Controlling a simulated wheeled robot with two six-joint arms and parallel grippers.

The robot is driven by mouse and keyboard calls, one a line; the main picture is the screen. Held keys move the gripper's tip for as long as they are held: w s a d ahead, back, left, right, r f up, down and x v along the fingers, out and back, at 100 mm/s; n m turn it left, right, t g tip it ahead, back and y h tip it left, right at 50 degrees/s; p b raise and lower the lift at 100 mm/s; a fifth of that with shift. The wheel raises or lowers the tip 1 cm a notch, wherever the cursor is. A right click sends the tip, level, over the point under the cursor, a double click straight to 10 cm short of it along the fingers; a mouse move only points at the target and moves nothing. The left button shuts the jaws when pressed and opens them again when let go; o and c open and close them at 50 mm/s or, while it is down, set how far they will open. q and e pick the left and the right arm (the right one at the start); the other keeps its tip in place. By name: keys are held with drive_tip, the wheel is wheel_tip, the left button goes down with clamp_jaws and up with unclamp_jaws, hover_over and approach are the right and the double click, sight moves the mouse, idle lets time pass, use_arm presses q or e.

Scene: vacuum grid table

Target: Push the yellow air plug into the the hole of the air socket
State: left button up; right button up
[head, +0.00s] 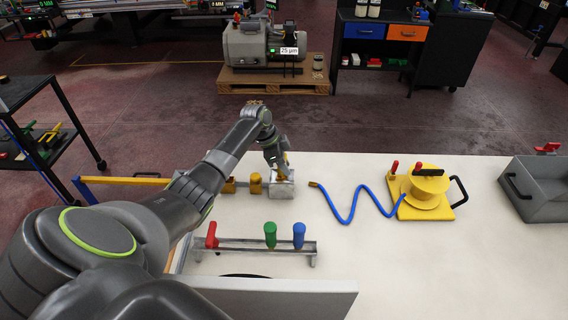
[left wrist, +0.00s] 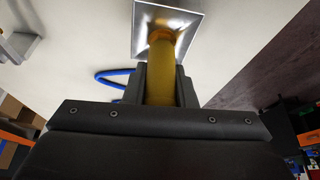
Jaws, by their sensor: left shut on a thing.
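My left gripper (head: 283,170) is over the silver air socket block (head: 281,190) at the far edge of the white table. In the left wrist view the gripper (left wrist: 160,85) is shut on the yellow air plug (left wrist: 161,75), a smooth rod between its two dark fingers. The plug's far end meets the amber-tinted middle of the square metal socket (left wrist: 185,20). I cannot tell how deep the plug's tip sits in the hole. My right gripper is not in view.
Yellow pieces (head: 255,184) stand just left of the socket. A rack (head: 255,246) with red, green and blue handles is nearer. A blue hose (head: 352,208) runs right to a yellow reel (head: 425,187). A grey bin (head: 540,190) stands far right. The front right table is clear.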

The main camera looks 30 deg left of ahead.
use_arm(q)
drive_tip(key=o, duration=1.1)
drive_tip(key=shift+c, duration=0.2)
drive_tip(key=b+v, duration=0.4)
drive_tip(key=v, duration=1.3)
drive_tip(key=shift+r, duration=0.15)
